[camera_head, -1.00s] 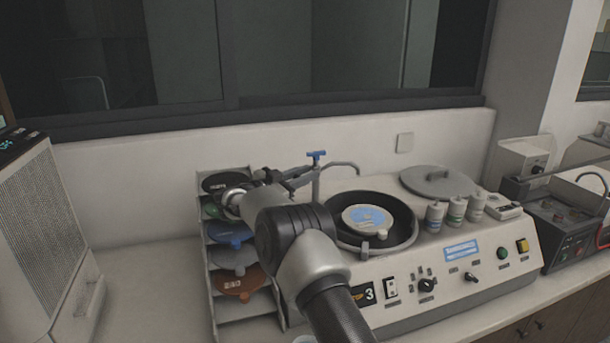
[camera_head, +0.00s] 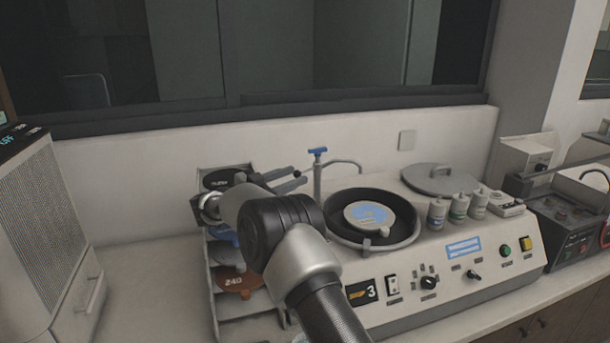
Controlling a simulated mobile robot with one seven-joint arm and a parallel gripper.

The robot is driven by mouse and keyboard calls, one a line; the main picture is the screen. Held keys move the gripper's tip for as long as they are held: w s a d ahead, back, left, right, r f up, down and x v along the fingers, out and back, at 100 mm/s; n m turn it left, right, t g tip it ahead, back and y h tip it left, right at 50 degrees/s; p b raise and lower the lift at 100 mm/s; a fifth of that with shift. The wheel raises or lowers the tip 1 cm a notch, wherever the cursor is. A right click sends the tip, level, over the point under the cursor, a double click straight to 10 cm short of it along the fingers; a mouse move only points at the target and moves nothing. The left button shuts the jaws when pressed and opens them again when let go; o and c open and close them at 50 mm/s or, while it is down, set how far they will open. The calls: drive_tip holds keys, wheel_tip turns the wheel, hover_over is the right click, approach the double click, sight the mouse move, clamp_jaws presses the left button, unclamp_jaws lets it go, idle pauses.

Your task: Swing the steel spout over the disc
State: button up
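The steel spout (camera_head: 345,162) is a thin bent tube on an upright post with a blue T-handle (camera_head: 317,151) on top. It reaches right from the post, and its tip bends down near the back rim of the black bowl (camera_head: 408,226). The disc (camera_head: 371,214), with a pale and blue face, lies in the bowl, in front of the spout tip. My gripper (camera_head: 302,176) is just left of the post, its fingers pointing right with a gap between them. It looks empty; any contact with the post cannot be told.
A rack (camera_head: 207,262) of coloured discs stands left, partly hidden by my arm. The grinder housing (camera_head: 400,313) carries knobs and switches. A round lid (camera_head: 440,178) and several bottles (camera_head: 458,207) stand right of the bowl. A wall is close behind.

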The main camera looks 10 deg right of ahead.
drive_tip(key=v, duration=1)
drive_tip(key=shift+s+a+b, duration=0.15)
drive_tip(key=shift+s+b, duration=0.05)
drive_tip(key=shift+b, duration=0.25)
